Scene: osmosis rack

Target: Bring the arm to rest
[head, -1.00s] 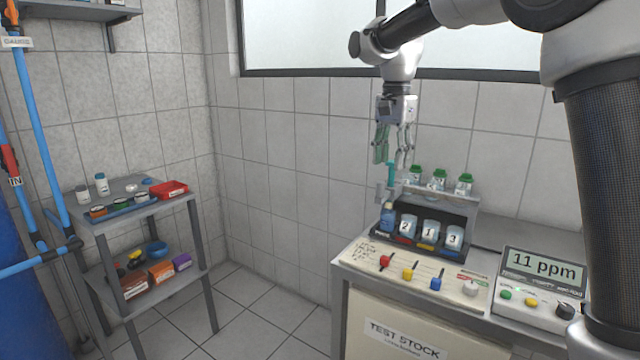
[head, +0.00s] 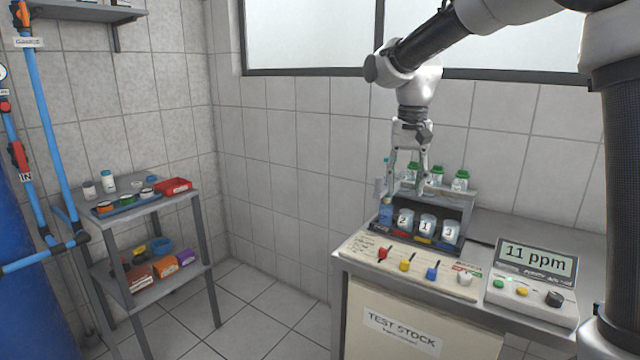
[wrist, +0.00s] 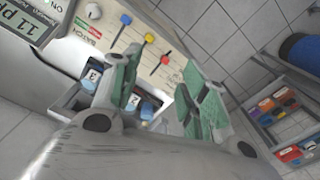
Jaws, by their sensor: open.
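My gripper (head: 407,178) hangs fingers-down from my arm in the head view, over the rack on the bench. It is open and nothing shows between its fingers. In the wrist view the two green-padded fingers (wrist: 158,98) stand apart. Behind them are the numbered cups (wrist: 146,107) and the panel with coloured levers (wrist: 145,42). In the head view the cups marked 2, 1 and 3 (head: 427,227) sit in the dark rack (head: 462,236), below and just in front of the gripper.
Green-capped bottles (head: 437,175) stand behind the rack, close to the fingers. A meter reading 11 ppm (head: 535,270) is at the right of the bench. A shelf cart (head: 150,215) with a red tray (head: 174,186) stands at left. The floor (head: 270,310) between is clear.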

